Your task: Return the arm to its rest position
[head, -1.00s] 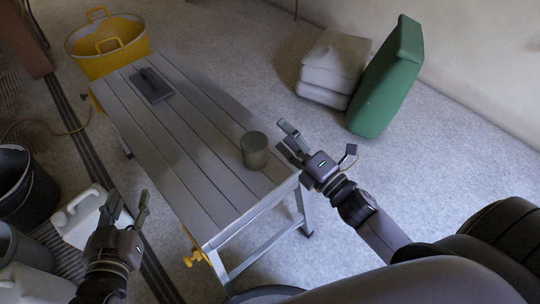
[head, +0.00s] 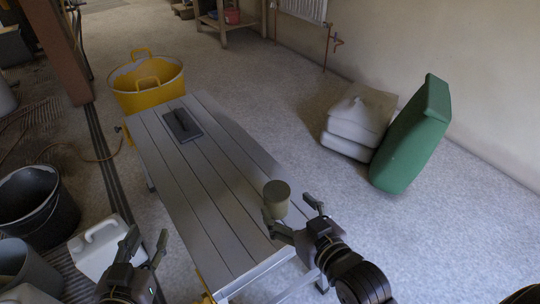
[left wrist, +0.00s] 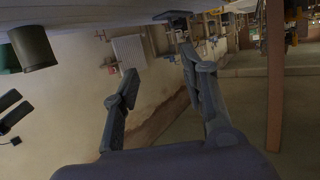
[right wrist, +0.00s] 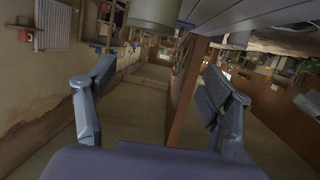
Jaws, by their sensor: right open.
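My right gripper (head: 295,212) is open and empty at the near right corner of the slatted work table (head: 205,165). An olive-green cylinder (head: 276,195) stands upright on the table, just beyond the right gripper's left finger, which overlaps its lower part in the head view. In the right wrist view the cylinder (right wrist: 153,12) shows at the top, past the fingertips and not between them. My left gripper (head: 147,247) is open and empty, low at the left of the table. Its fingers (left wrist: 160,85) stand apart in the left wrist view.
A black trowel-like tool (head: 182,125) lies at the table's far end, near a yellow tub (head: 148,95). Dark buckets (head: 35,208) and a white canister (head: 95,250) stand at the left. White sacks (head: 357,120) and a green padded block (head: 412,140) stand right.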

